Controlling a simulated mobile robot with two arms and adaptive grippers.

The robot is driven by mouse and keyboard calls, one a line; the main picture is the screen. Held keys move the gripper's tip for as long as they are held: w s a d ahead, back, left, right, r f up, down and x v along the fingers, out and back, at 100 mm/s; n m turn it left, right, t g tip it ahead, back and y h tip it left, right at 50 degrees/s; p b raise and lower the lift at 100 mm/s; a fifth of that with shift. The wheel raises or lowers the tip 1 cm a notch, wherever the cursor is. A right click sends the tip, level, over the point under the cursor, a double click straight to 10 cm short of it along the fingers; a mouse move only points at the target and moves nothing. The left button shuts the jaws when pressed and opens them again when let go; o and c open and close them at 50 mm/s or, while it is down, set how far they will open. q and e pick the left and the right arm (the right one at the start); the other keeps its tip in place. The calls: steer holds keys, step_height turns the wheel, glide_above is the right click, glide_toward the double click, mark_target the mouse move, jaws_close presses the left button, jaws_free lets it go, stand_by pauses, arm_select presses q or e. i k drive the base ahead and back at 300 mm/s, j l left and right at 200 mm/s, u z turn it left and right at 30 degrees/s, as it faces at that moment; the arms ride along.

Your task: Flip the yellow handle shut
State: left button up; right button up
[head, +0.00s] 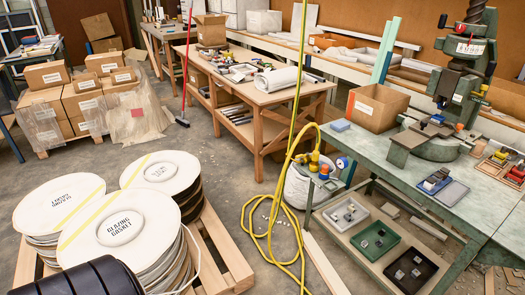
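A yellow fitting (315,160) shows at the middle right, beside the front left corner of the green metal bench. It looks like the yellow handle, but it is small, and I cannot tell its exact angle or whether it is open or shut. A yellow hose (270,235) runs down past it and coils on the floor. A round gauge with a blue rim (343,163) and small orange and blue parts sit close to the fitting. Neither of my grippers is in view, and nothing is seen touching the fitting.
The green bench (375,150) carries a press (465,75) and an open cardboard box (377,107); trays lie on its lower shelf. A white sack (305,187) stands below the fitting. Stacked white discs (125,228) on a pallet fill the lower left. Floor between pallet and hose is mostly clear.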

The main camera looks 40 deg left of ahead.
mark_target(302, 155)
steer(key=i+j+u, duration=0.3)
steer(key=u, duration=0.15)
steer(key=i+j+u, duration=0.15)
steer(key=i+u, duration=0.3)
steer(key=i+j, duration=0.1)
steer(key=i, duration=0.55)
steer(key=j+u, duration=0.05)
